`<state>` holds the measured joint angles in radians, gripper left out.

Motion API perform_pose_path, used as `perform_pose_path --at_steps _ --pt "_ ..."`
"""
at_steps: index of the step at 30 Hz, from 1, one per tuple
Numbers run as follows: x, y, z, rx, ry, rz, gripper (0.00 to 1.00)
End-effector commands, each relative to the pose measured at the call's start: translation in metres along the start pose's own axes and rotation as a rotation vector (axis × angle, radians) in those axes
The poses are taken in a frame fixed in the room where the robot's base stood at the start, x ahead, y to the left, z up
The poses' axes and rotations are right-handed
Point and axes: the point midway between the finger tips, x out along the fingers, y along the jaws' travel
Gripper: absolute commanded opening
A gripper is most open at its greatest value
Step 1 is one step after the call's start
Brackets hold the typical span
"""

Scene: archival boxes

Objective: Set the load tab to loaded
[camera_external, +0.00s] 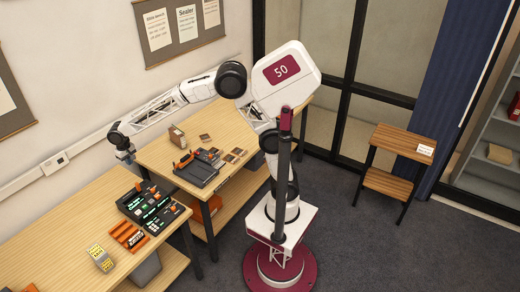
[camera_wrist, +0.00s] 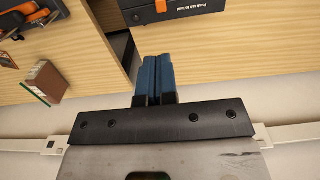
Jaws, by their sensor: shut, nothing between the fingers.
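A black device (camera_external: 136,203) with lit green displays and orange parts stands on the near table. In the wrist view, part of a black device (camera_wrist: 192,18) shows at the top edge, with orange on it and a label reading "Push tab to load" (camera_wrist: 193,16). The rest of it is cut off, and I cannot make out the tab or its setting. My gripper (camera_external: 125,157) is at the wall side, above the gap between the tables, apart from the devices. Its blue fingers (camera_wrist: 158,62) are together and empty.
The far table holds a black tray-like device (camera_external: 197,173) with orange, a small box (camera_external: 177,136) and flat pieces. The near table holds an orange rack (camera_external: 129,236) and a yellow-marked block (camera_external: 101,258). A wooden stand (camera_external: 402,140) is at right.

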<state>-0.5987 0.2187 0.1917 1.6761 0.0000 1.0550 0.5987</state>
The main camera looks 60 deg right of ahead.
Motion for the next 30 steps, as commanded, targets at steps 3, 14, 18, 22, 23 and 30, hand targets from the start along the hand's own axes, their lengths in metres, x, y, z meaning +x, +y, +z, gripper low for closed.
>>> perform_pose_path --at_steps 3,14,18,22,23,30 --pt "0.000 0.000 0.000 0.000 0.000 0.000 0.00" --pt "0.003 0.000 0.000 0.000 -0.001 0.000 0.00" --pt "0.011 0.000 0.000 0.000 -0.001 0.001 0.00" --pt "0.023 0.000 0.000 0.000 -0.001 0.001 0.00" --pt "0.026 0.000 0.000 0.000 -0.001 0.001 0.00" --pt "0.062 0.000 0.000 0.000 -0.002 0.001 0.00"
